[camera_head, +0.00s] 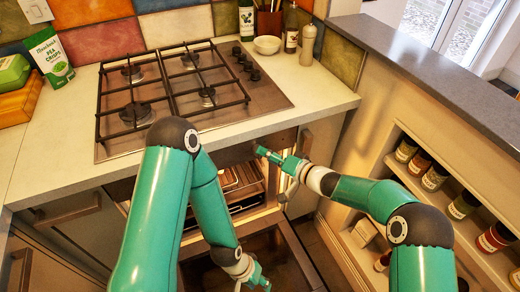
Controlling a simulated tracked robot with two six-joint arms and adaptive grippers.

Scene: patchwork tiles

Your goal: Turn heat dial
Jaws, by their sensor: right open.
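The hob (190,92) is set in the pale worktop, with several dark dials (247,66) along its right side. Below the worktop is the oven (241,186), its lit cavity showing racks and its door (285,262) lowered open. My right gripper (262,151) is open, with its tips at the oven's front panel just under the worktop edge. Any dial on that panel is hidden behind the gripper or too small to make out. My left gripper (262,281) is low over the open door, its fingers too small and angled to read.
A white bowl (267,45), bottles (291,28) and a utensil holder (270,22) stand behind the dials. A green packet (50,56) and boxes (18,95) are at left. A shelf unit with jars (434,177) and a grey ledge (430,75) bound the right.

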